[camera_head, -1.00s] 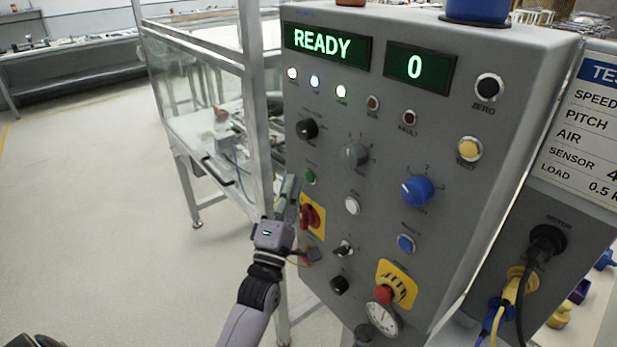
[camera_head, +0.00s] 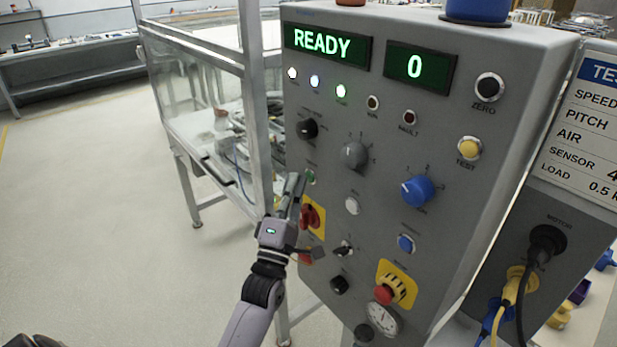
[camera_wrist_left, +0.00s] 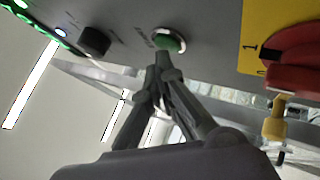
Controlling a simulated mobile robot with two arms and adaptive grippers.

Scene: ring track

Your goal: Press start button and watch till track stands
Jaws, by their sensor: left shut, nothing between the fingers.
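The green start button (camera_head: 310,177) is on the left side of the grey control panel (camera_head: 450,130). It also shows in the left wrist view (camera_wrist_left: 168,40), at the tip of my fingers. My left gripper (camera_head: 301,180) is shut and empty, its fingertips right at the button; I cannot tell whether they touch it. In the left wrist view the closed fingers (camera_wrist_left: 163,62) point at the button's lower edge. The display (camera_head: 322,43) reads READY and the counter (camera_head: 415,67) reads 0. The track itself is not clearly seen.
A red rotary switch (camera_head: 311,217) on a yellow plate sits just below the start button. A black knob (camera_head: 308,129) is above it. A red emergency button (camera_head: 385,294) is lower right. A framed glass enclosure (camera_head: 205,110) stands behind the arm. The floor at left is clear.

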